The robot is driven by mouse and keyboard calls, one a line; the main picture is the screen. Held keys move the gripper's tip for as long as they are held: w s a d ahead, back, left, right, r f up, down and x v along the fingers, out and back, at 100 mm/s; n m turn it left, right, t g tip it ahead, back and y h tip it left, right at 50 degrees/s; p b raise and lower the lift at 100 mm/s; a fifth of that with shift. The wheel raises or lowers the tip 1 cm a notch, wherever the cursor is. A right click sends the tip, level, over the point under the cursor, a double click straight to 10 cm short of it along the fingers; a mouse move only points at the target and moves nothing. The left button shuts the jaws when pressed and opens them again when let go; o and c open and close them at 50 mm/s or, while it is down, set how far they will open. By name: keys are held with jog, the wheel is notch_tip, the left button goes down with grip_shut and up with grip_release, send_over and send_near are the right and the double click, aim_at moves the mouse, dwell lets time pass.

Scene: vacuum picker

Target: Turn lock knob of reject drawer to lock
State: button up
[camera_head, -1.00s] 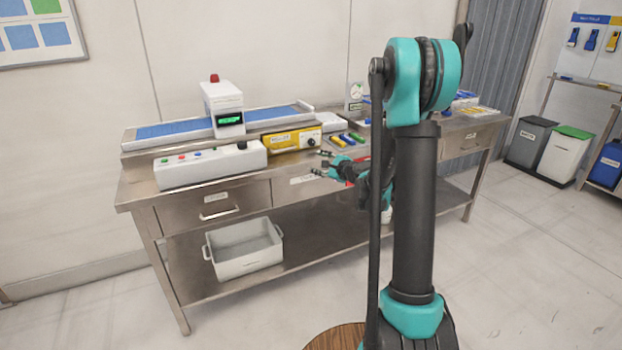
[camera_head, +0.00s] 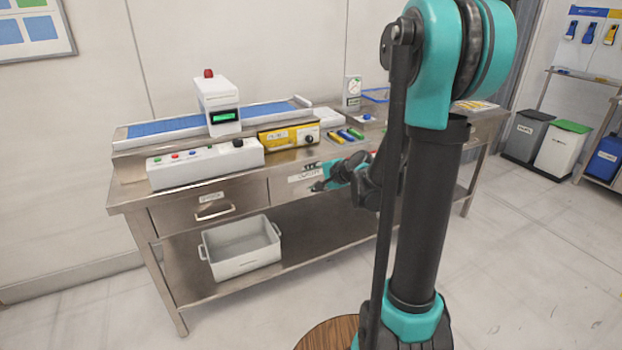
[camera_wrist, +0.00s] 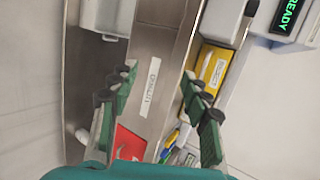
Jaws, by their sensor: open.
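A yellow box (camera_head: 275,138) with a black round knob (camera_head: 309,139) on its front sits on the steel bench. Under the bench top are a left drawer (camera_head: 175,214) with a bar handle and a middle front panel (camera_head: 285,190) with a white label. The labels are too small to read, so I cannot tell which is the reject drawer. My gripper (camera_head: 315,176) is open and empty, in front of the middle panel, below and apart from the yellow box. In the wrist view its fingers (camera_wrist: 158,78) spread either side of the panel label (camera_wrist: 150,87); the yellow box (camera_wrist: 213,70) is behind the right finger.
A white control box (camera_head: 205,164) with buttons and a black knob stands on the bench's left front. A blue-belted conveyor (camera_head: 165,129) runs behind it. A grey-white bin (camera_head: 242,262) sits on the lower shelf. A red patch (camera_wrist: 128,142) shows by the left finger.

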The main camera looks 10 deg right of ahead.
jog(key=m+t, duration=0.7)
jog(key=m, duration=1.4)
send_near(311, 140)
jog(key=x, duration=0.8)
jog(key=shift+w+a, duration=0.2)
jog(key=shift+w, duration=0.1)
grip_shut()
